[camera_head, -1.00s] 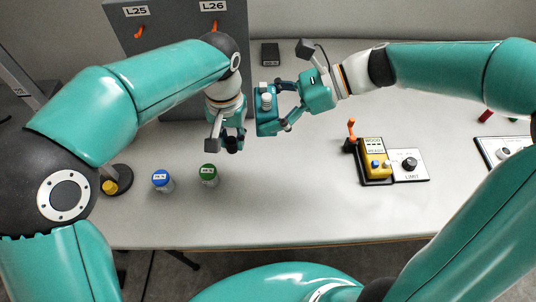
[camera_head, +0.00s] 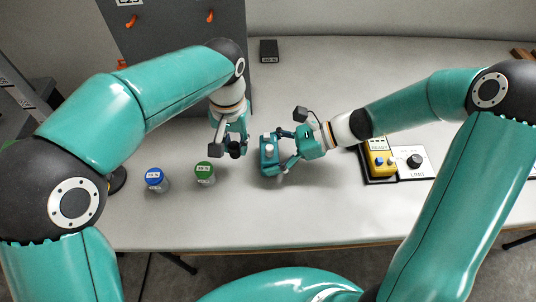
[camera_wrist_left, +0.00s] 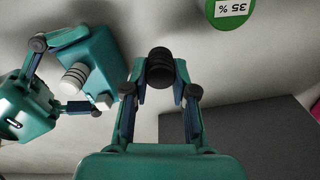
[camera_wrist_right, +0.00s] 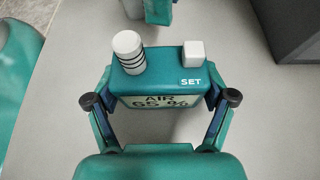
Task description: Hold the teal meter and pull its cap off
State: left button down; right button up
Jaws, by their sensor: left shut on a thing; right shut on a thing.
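The teal meter (camera_head: 269,157) is held by my right gripper (camera_head: 285,152) above the table. The right wrist view shows the meter (camera_wrist_right: 170,80) between both fingers, with a white ridged probe (camera_wrist_right: 128,52), a white button (camera_wrist_right: 194,52) marked SET and a display reading AIR 65 %. The probe is bare. My left gripper (camera_head: 234,142) is shut on a black ridged cap (camera_wrist_left: 160,70), left of the meter and apart from it. In the left wrist view the meter (camera_wrist_left: 95,55) shows beside the cap, with my right gripper around it.
A blue-lidded jar (camera_head: 155,178) and a green-lidded jar (camera_head: 204,173) stand at the front left. A yellow device (camera_head: 381,162) and a dial panel (camera_head: 415,162) sit to the right. A grey cabinet (camera_head: 180,60) stands behind my left arm. The front middle table is clear.

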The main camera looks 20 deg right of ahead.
jog(key=shift+f, duration=0.2)
jog(key=o, duration=1.6)
